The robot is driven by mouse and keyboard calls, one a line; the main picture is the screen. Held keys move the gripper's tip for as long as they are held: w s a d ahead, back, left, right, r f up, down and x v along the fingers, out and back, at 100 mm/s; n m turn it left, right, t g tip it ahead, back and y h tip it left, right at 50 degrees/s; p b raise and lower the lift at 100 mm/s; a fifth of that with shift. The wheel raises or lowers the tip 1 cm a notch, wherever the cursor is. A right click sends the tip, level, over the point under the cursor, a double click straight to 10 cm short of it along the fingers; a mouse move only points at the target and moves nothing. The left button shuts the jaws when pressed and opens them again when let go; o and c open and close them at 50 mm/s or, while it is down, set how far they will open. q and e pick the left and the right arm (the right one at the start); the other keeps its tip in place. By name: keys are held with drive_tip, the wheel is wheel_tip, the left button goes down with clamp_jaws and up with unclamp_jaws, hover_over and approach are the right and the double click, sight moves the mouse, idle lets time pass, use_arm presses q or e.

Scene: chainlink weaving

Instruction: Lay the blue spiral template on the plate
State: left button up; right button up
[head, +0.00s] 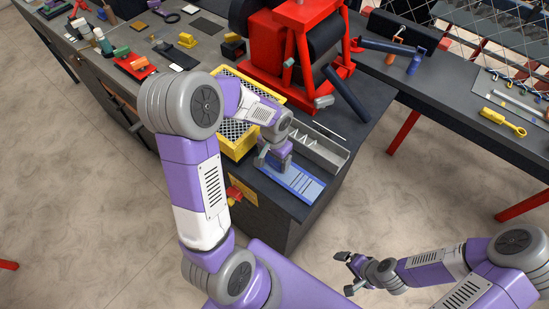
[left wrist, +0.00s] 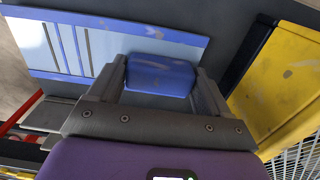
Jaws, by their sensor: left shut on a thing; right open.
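The blue spiral template (head: 303,184) is a flat light-blue board with darker blue edges and narrow slots. It lies at the bench's near corner in the head view and fills the upper left of the left wrist view (left wrist: 105,46). My left gripper (head: 274,163) is at its left end, shut on a blue block (left wrist: 160,76) that looks like the template's grip. Whether they are joined is unclear. I cannot make out the plate apart from the board; it may be hidden underneath. My right gripper (head: 347,272) is open and empty, over the floor at lower right.
A grey tray (head: 327,157) with zigzag wire lies just behind the template. A yellow crate (head: 232,146) stands close left of my left gripper. A red machine (head: 300,50) rises behind. A side bench (head: 470,110) at right holds a yellow tool (head: 502,121).

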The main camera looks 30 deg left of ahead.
use_arm(q)
drive_tip(key=shift+f+b, duration=0.4)
drive_tip(key=shift+f, duration=0.05)
drive_tip(key=o, duration=1)
drive_tip(key=shift+r+p, duration=0.6)
drive_tip(key=shift+r, duration=3.25)
